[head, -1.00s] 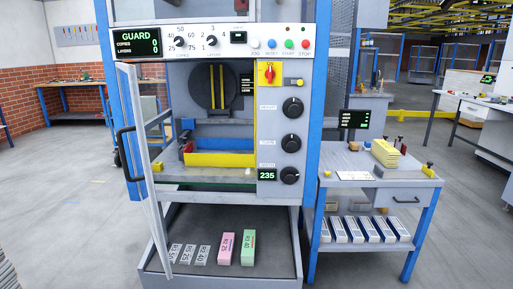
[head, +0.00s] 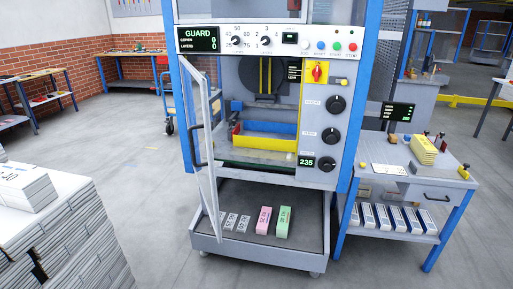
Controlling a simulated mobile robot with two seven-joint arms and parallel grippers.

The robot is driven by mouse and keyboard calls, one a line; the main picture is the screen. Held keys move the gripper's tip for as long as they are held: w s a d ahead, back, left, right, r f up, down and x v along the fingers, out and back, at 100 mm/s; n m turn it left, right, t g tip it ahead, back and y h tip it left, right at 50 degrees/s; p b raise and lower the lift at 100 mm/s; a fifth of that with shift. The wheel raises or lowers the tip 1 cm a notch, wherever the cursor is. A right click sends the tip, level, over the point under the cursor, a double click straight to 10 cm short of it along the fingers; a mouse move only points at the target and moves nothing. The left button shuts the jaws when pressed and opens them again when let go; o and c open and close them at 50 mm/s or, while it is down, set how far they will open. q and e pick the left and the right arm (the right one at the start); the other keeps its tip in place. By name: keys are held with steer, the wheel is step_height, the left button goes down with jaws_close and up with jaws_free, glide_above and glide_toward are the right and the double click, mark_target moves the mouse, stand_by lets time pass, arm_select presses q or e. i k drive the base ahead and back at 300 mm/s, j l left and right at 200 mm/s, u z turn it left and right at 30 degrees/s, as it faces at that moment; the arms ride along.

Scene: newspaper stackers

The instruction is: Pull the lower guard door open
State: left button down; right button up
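The lower guard door (head: 211,150) is a clear panel in a pale frame, hinged at the left side of the stacker (head: 350,110). It stands swung outward, seen nearly edge-on, so the bay behind it is uncovered. Its dark bar handle (head: 194,146) is on the door's left in the picture. The display (head: 199,39) above reads GUARD, with COPIES 0 and LAYERS 0. Neither of my grippers shows in the head view.
Stacked newspapers (head: 70,235) fill the lower left. A grey tray cart (head: 262,256) with several labelled blocks sits under the bay. A side table (head: 400,182) stands right. Open floor lies between the newspapers and the stacker.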

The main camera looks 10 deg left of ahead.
mark_target(195, 87)
steer(key=i+u, duration=0.35)
steer(key=i, duration=0.45)
steer(key=i+l+u, duration=0.15)
steer(key=l, duration=0.15)
steer(key=i+l+u, duration=0.35)
steer(key=l, duration=0.25)
steer(key=l+u, duration=0.15)
steer(key=l, duration=0.35)
steer(key=k+l+u, duration=0.15)
steer(key=l, duration=0.35)
steer(key=l+u, duration=0.15)
steer(key=l, duration=0.35)
